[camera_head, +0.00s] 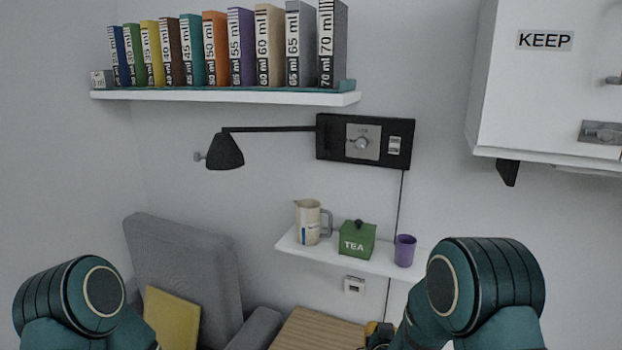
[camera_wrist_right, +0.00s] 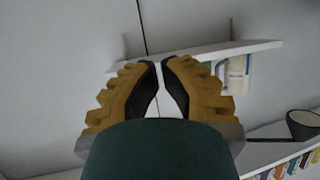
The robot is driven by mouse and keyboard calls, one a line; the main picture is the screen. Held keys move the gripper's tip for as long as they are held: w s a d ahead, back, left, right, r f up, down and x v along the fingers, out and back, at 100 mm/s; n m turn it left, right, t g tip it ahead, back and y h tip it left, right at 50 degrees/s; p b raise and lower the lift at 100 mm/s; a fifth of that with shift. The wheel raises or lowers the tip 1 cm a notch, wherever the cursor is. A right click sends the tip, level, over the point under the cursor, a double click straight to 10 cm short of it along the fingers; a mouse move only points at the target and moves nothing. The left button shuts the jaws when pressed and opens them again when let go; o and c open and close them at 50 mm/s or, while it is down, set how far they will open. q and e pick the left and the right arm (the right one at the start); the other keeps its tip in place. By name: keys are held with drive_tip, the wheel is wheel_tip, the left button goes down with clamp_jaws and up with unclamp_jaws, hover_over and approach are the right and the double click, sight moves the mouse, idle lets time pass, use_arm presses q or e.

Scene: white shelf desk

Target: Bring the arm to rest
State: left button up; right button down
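My left arm (camera_head: 75,300) is bent at the bottom left of the head view, and its gripper is out of view. My right arm (camera_head: 480,285) is bent at the bottom right. My right gripper shows only as a small yellow and dark part (camera_head: 376,332) at the bottom edge, below the small shelf. In the right wrist view the right gripper (camera_wrist_right: 161,64) has its two ochre fingers with black pads drawn together at the tips. Nothing is held between them.
The small white shelf (camera_head: 350,262) carries a jug (camera_head: 307,222), a green tea box (camera_head: 357,240) and a purple cup (camera_head: 404,250). A wall lamp (camera_head: 225,152), a book shelf (camera_head: 220,97) and a white cabinet (camera_head: 545,90) are above. A grey chair (camera_head: 180,260) and wooden surface (camera_head: 318,332) are below.

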drive_tip(key=s+a+f+g+y, duration=0.1)
drive_tip(key=s+f+g+y, duration=0.1)
drive_tip(key=s+f+g, duration=0.5)
drive_tip(key=s+a+f+g+y, duration=0.2)
drive_tip(key=s+a+f, duration=0.1)
drive_tip(key=s, duration=0.7)
drive_tip(key=s+a+f+g+y, duration=0.2)
drive_tip(key=s+f, duration=0.3)
drive_tip(key=s, duration=0.4)
drive_tip(key=shift+s+a+f+g, duration=0.2)
drive_tip(key=shift+s+a+g, duration=0.2)
drive_tip(key=shift+w, duration=0.1)
